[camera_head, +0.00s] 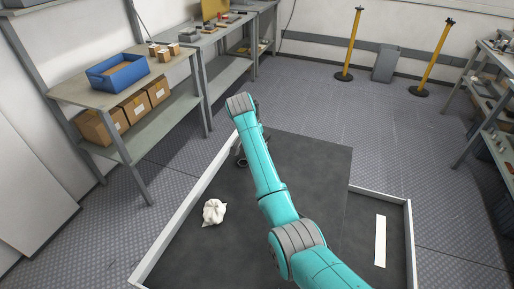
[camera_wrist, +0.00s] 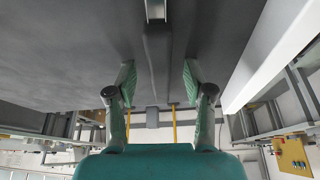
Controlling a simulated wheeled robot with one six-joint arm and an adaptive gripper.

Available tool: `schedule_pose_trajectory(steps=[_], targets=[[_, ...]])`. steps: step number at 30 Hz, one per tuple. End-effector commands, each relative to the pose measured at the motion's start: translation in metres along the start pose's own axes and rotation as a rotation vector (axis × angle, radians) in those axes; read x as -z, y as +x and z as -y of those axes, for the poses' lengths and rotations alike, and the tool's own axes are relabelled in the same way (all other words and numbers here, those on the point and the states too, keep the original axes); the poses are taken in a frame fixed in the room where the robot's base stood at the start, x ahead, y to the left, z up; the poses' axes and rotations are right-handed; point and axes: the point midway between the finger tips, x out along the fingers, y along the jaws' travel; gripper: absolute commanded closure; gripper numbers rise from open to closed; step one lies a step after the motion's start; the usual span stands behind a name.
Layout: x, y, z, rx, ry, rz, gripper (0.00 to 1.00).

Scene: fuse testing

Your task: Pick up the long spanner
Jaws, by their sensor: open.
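My gripper (camera_wrist: 159,80) is open in the wrist view, its two green-padded fingers apart with nothing held between them. A long dark grey piece (camera_wrist: 157,48) with a silvery part at the picture's top edge lies in line with the gap between the fingers. It may be the long spanner, but I cannot tell for sure. In the head view my arm covers the middle of the dark surface, and my gripper is mostly hidden behind it. No spanner can be made out clearly there.
A white crumpled cloth (camera_head: 213,212) and a white strip (camera_head: 380,241) lie on the dark, pale-rimmed surface (camera_head: 325,165). A shelf at the left holds a blue bin (camera_head: 117,74) and cardboard boxes (camera_head: 137,107). Yellow posts (camera_head: 351,45) stand at the back. Floor between is clear.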

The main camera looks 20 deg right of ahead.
Motion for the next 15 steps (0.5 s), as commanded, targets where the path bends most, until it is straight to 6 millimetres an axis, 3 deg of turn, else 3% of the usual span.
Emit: schedule_pose_trajectory(steps=[2,8,15], targets=[[0.0000,-0.0001,-0.0001,0.000,0.000,0.000,0.48],[-0.0001,-0.0002,-0.0001,0.000,0.000,0.000,0.98],[0.0001,-0.0004,-0.0001,0.000,0.000,0.000,1.00]])
